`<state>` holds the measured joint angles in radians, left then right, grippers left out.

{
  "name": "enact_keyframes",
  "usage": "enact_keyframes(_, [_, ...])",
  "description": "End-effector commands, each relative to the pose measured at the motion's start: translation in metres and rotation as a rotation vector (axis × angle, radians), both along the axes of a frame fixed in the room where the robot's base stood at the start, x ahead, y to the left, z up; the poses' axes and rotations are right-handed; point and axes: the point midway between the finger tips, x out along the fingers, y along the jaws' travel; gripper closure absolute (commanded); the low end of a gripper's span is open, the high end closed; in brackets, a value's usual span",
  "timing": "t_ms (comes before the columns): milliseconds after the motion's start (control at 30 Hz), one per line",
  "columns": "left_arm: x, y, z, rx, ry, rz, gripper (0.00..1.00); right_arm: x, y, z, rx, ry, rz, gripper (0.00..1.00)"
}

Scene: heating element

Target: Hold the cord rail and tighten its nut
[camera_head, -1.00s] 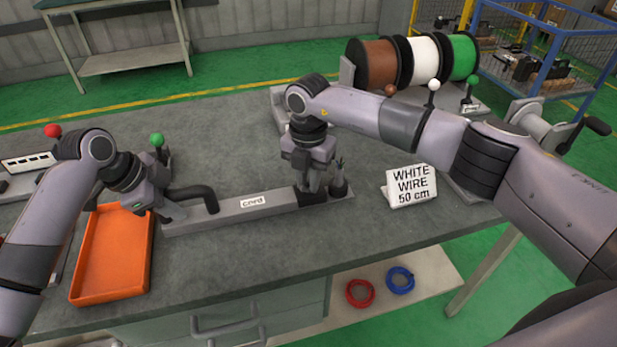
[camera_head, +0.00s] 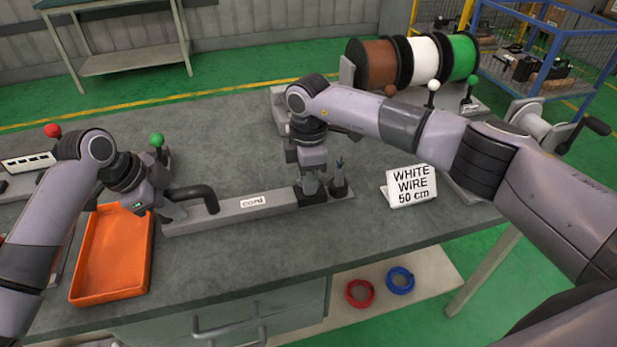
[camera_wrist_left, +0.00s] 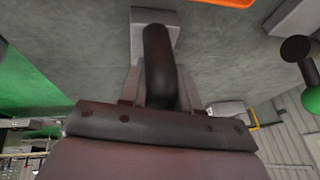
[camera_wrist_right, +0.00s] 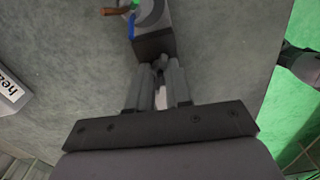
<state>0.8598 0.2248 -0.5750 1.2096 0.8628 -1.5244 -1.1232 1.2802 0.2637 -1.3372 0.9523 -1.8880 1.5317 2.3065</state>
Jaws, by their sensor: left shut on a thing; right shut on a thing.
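The cord rail (camera_head: 262,207) is a long grey bar labelled "cord" on the bench, with a dark bent handle (camera_head: 194,194) at its left end. My left gripper (camera_head: 176,210) is shut on this handle, which also shows in the left wrist view (camera_wrist_left: 158,60). My right gripper (camera_head: 311,188) points down at the rail's right end and is shut on a small part, likely the nut, mostly hidden between the fingers (camera_wrist_right: 160,88). Beside it a dark cord end (camera_head: 339,182) stands upright; coloured wire tips (camera_wrist_right: 130,12) show in the right wrist view.
An orange tray (camera_head: 112,255) lies at the left. A "WHITE WIRE 50 cm" sign (camera_head: 411,186) stands right of the rail. Brown, white and green wire spools (camera_head: 423,60) stand at the back right. The bench in front of the rail is clear.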

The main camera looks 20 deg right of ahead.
Motion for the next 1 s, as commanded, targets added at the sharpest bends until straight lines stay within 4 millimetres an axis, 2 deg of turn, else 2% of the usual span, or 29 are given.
enact_keyframes(500, [0.0000,0.0006,-0.0003,0.002,0.001,0.001,1.00,0.0004,0.0001,0.0009,0.002,-0.001,-0.462,1.00])
enact_keyframes(700, [-0.0001,0.0007,-0.0002,0.002,0.000,0.001,1.00,0.0004,0.0001,0.0009,0.001,-0.001,-0.583,1.00])
enact_keyframes(1000, [0.0000,0.0007,-0.0002,0.002,0.000,0.001,1.00,0.0004,-0.0001,0.0008,0.000,-0.001,-0.675,1.00])
